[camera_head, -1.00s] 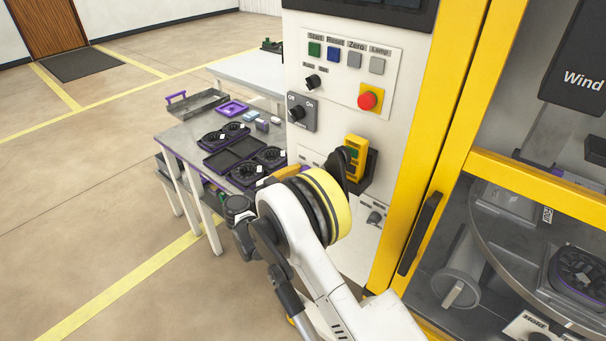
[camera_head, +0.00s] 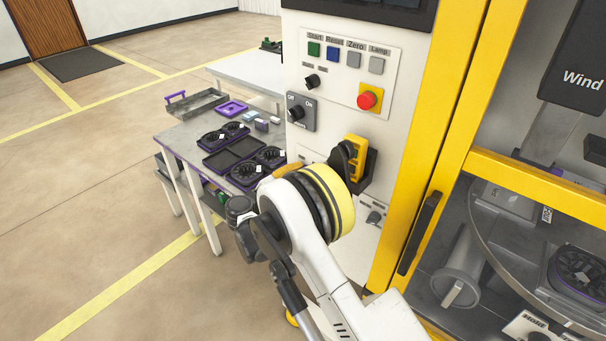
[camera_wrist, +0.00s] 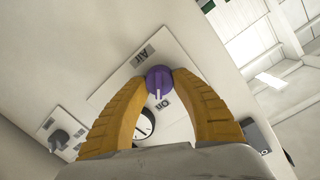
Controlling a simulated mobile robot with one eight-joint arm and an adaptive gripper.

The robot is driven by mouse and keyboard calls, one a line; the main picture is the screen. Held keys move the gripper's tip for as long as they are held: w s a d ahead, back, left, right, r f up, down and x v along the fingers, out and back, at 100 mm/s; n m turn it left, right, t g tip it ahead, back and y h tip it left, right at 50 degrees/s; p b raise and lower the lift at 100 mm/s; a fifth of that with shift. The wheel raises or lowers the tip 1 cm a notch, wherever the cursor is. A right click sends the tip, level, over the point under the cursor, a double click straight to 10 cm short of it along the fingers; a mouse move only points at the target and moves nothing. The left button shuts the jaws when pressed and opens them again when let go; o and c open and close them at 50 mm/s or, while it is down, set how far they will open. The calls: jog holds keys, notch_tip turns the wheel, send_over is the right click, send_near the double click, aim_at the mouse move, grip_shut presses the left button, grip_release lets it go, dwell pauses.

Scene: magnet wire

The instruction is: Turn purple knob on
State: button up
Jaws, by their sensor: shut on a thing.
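The purple knob (camera_wrist: 159,82) sits on a white plate (camera_wrist: 118,88) in the wrist view, with "Air" printed on one side and "On" on another. Its white pointer line points down in the picture, close to the "On" print. My gripper (camera_wrist: 162,79) has its two ribbed orange fingers on either side of the knob, tips closed on it. In the head view the purple knob is hidden behind my wrist, and only a bit of an orange finger shows beside the cabinet panel (camera_head: 338,112).
A round gauge (camera_wrist: 144,124) lies just below the knob, between my fingers. A dark knob (camera_wrist: 60,140) is at lower left. In the head view, a yellow device in a black holder (camera_head: 356,158) is close to my wrist, and a red button (camera_head: 367,99) is above.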

jog(key=shift+r, duration=0.1)
jog(key=o, duration=1.2)
jog(key=v, duration=1.2)
